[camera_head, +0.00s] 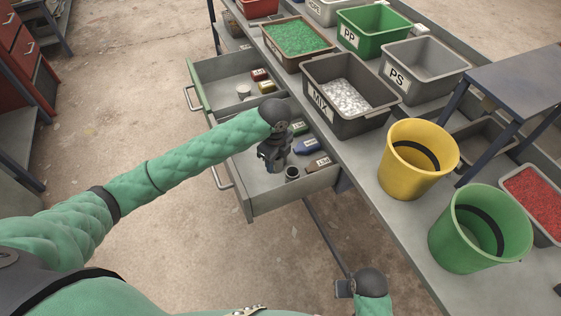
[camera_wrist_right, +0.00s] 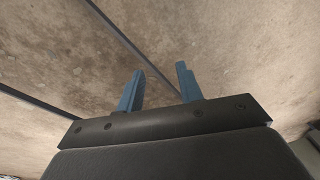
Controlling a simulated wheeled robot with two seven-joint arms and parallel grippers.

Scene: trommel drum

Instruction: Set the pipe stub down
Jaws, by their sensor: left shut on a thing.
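My left gripper (camera_head: 272,164) reaches down into the nearer open drawer (camera_head: 246,198). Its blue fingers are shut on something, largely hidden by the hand. A short dark cylinder with an open top (camera_head: 292,173), which looks like the pipe stub, shows just right of the fingertips. I cannot tell whether it touches the drawer floor. My right gripper (camera_wrist_right: 160,70) is open and empty over bare floor in the right wrist view.
Small labelled blocks, including a blue one (camera_head: 306,146) and a brown one (camera_head: 317,164), lie in the same drawer. A second open drawer (camera_head: 212,70) is behind. The bench holds a MIX bin (camera_head: 351,124), a yellow bucket (camera_head: 402,178) and a green bucket (camera_head: 455,245).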

